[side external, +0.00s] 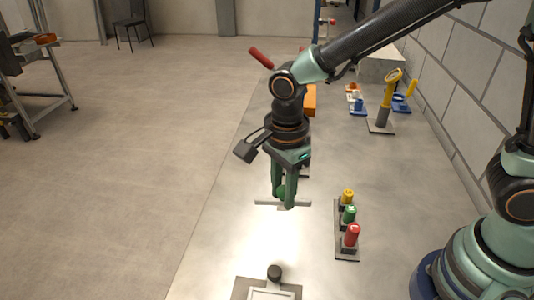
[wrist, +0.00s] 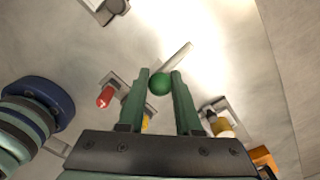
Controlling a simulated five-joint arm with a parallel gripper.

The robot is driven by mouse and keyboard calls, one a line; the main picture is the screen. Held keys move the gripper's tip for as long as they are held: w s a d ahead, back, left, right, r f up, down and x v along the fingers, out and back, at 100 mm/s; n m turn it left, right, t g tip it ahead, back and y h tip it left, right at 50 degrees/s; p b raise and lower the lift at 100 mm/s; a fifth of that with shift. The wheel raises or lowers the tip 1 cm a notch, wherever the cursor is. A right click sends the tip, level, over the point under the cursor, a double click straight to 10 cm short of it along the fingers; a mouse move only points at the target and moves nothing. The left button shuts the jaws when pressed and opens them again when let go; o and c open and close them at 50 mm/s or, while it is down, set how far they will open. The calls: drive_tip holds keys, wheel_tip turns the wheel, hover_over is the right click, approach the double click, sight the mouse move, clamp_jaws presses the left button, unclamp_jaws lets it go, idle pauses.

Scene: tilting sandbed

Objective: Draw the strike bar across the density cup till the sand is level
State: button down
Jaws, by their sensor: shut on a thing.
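My gripper (side external: 283,198) is shut on the green round knob (wrist: 159,84) of the strike bar and holds it up over the bright middle of the bench. The bar (side external: 300,203) is a thin, pale grey strip lying crosswise under the fingers. Its pale end also shows beyond the knob in the wrist view (wrist: 179,53). A grey fixture (side external: 240,290) with a pale rim and a dark round post (side external: 274,271) is cut off at the bottom edge, in front of the bar and apart from it. I cannot tell if it is the density cup. No sand can be made out.
A rack (side external: 346,256) with yellow, green and red capped pieces stands right of my gripper. A yellow-handled tool on a stand (side external: 383,115), blue and orange small items and an orange block (side external: 310,100) are farther back. The bench left of the bar is clear.

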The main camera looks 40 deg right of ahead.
sight(283, 187)
wheel_tip(283, 187, up, 8)
drive_tip(key=shift+f, duration=0.1)
drive_tip(key=shift+w+d+r, duration=0.15)
drive_tip(key=shift+w+r, duration=0.05)
drive_tip(key=shift+w, duration=0.15)
drive_tip(key=shift+m, duration=0.6)
drive_tip(key=w+d+f, duration=0.2)
drive_tip(key=w+d, duration=0.3)
drive_tip(key=w+d+f, duration=0.2)
drive_tip(key=w+d, duration=0.4)
drive_tip(key=w+d+f, duration=0.2)
drive_tip(key=w+d, duration=0.3)
drive_tip(key=d, duration=0.1)
drive_tip(key=shift+w+f, duration=0.25)
drive_tip(key=shift+w, duration=0.15)
drive_tip(key=shift+f, duration=0.15)
drive_tip(key=shift+f, duration=2.8)
drive_tip(key=shift+w+d, duration=1)
drive_tip(key=shift+d, duration=0.1)
